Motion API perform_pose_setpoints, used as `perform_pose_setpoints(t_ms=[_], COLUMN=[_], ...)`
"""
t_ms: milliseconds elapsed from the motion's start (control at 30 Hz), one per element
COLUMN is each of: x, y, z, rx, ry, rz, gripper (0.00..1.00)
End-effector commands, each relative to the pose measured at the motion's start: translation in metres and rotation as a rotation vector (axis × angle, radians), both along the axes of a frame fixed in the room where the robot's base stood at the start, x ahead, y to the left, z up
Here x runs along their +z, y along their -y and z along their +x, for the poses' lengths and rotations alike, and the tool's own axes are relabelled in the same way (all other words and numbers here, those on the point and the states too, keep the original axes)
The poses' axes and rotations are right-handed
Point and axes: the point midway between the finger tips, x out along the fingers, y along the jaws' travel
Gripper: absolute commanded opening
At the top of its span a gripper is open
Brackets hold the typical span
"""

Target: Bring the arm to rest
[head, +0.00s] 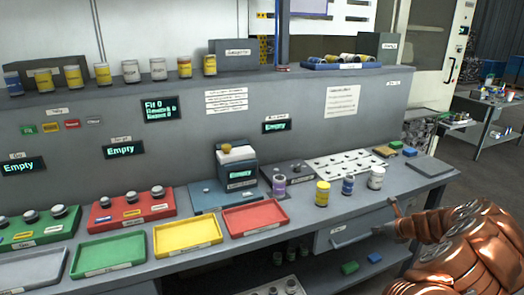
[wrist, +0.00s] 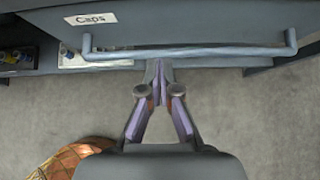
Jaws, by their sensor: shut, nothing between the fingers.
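My gripper (wrist: 160,78) is shut and empty in the wrist view, its fingertips close to the bar handle (wrist: 190,52) of a drawer labelled "Caps" (wrist: 200,20). I cannot tell whether the tips touch the handle. In the head view my copper-coloured arm reaches in from the lower right, and the gripper end (head: 384,230) is by the drawer front (head: 345,233) under the bench's right part. The fingertips are hard to make out there.
The bench (head: 300,235) carries green (head: 110,250), yellow (head: 188,235) and red (head: 255,218) trays, and several jars, including a yellow one (head: 322,193). A lower shelf (head: 330,275) holds small blocks. Bare floor lies below the drawer in the wrist view.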

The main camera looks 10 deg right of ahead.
Motion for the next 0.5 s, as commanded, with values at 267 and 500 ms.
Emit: perform_pose_setpoints(t_ms=[267,500], x=[0.046,0.108], y=[-0.078,-0.207], z=[0.023,0.02], rx=[0.256,0.691], ry=[0.042,0.108], rz=[-0.083,-0.249], gripper=[0.0,0.0])
